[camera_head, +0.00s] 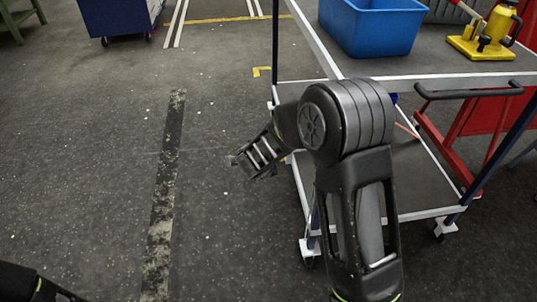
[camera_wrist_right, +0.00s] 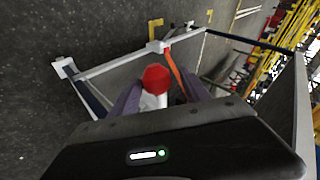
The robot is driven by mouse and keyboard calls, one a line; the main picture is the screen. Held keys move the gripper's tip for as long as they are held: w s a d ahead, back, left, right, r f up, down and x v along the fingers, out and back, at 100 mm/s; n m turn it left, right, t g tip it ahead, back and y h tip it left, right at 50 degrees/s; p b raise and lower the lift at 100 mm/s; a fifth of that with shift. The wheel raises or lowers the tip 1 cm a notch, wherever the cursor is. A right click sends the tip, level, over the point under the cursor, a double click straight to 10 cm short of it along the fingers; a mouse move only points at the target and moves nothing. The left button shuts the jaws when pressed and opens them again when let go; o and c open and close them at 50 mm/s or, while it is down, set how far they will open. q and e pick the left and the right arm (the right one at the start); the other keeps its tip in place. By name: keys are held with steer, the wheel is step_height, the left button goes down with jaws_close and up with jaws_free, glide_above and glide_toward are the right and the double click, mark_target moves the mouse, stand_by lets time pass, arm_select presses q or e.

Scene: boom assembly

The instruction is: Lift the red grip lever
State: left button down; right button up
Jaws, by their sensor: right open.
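In the right wrist view, a red faceted end piece (camera_wrist_right: 156,78) on a short white part shows between the fingers of my right gripper (camera_wrist_right: 158,92). It looks like the red grip lever, but its base is hidden by the gripper. The fingers are apart, one on each side of it; contact cannot be told. In the head view my right arm bends in front of the cart, and its fingers cannot be made out. My left gripper is not in view; only a dark arm part shows at the bottom left.
A cart (camera_head: 430,78) with a white-edged top and lower shelf stands at the right. A blue bin (camera_head: 369,26) sits on its top. An orange-red strip (camera_wrist_right: 173,70) lies beyond the fingers in the right wrist view.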

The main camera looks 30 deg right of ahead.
steer(key=shift+r, duration=0.1)
steer(key=p+v, duration=0.2)
steer(key=v, duration=0.5)
steer(key=shift+s+a, duration=0.2)
steer(key=shift+s, duration=0.05)
steer(key=shift+r, duration=0.15)
